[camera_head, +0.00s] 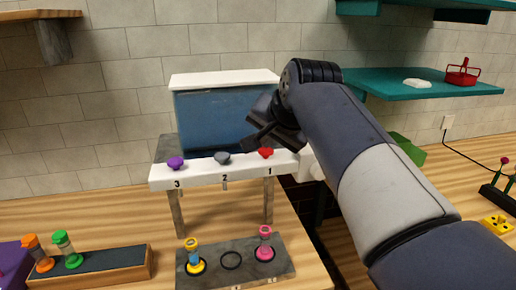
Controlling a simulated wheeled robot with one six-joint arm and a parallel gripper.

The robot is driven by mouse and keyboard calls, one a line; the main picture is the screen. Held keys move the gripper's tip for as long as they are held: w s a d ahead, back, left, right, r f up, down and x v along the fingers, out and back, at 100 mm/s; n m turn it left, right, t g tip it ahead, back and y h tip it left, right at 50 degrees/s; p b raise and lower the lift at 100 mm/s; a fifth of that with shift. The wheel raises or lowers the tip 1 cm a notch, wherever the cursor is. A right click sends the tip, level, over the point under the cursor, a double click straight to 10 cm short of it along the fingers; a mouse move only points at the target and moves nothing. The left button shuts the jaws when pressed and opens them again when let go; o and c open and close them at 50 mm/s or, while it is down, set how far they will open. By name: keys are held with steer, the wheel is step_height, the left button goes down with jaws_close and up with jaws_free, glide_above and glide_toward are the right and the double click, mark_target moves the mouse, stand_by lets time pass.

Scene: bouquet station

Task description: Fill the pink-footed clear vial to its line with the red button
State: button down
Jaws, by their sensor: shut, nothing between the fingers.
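The clear vial with the pink foot (265,243) stands upright in a ring at the right end of a grey tray (235,278), below the part of the dispenser marked 1. Its line and liquid level are too small to tell. The red button (266,153), heart-shaped, sits on the white dispenser shelf (210,178) above the number 1. My gripper (257,140) is shut and empty, just above and left of the red button. I cannot tell whether it touches the button. My arm comes in from the right and hides the shelf's right end.
A purple button (176,163) and a grey button (222,158) share the shelf. A blue tank (213,122) stands behind. A yellow-footed vial (194,258) shares the tray; its middle ring is empty. Orange (40,254) and green (67,250) vials stand in a wooden rack at left.

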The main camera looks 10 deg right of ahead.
mark_target(268, 152)
steer(key=shift+f+b, duration=0.4)
steer(key=shift+f, duration=0.2)
stand_by(0.4)
steer(key=shift+r, duration=0.1)
steer(key=shift+r+p, duration=0.9)
steer(key=shift+r, duration=0.15)
step_height(268, 152, up, 5)
steer(key=p, duration=0.4)
steer(key=shift+p, duration=0.3)
stand_by(2.8)
